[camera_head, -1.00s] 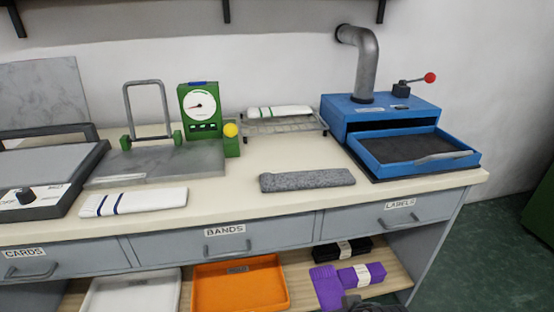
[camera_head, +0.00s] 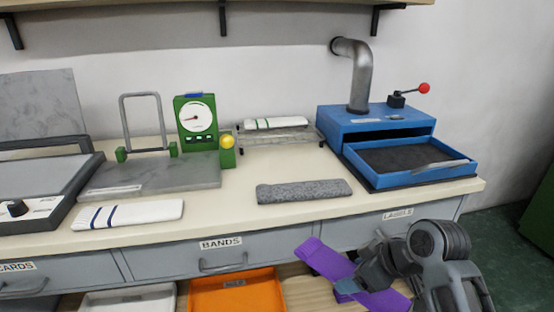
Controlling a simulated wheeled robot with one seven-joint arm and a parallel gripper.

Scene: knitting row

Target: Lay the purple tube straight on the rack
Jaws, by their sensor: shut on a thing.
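The purple tube (camera_head: 322,258) is a flat knitted strip, held slantwise in front of the right part of the bench, below the worktop's front edge. My gripper (camera_head: 352,284) is shut on its middle and hides part of it. The wire rack (camera_head: 275,138) stands at the back of the worktop, left of the blue press. A white tube with green stripes (camera_head: 272,123) lies on the rack towards its back.
A grey tube (camera_head: 303,191) lies on the worktop (camera_head: 235,205) in front of the rack. A green gauge (camera_head: 198,128) stands left of the rack, and the blue press (camera_head: 375,130) right of it. A white striped tube (camera_head: 128,214) lies at left. An orange tray (camera_head: 235,292) sits below.

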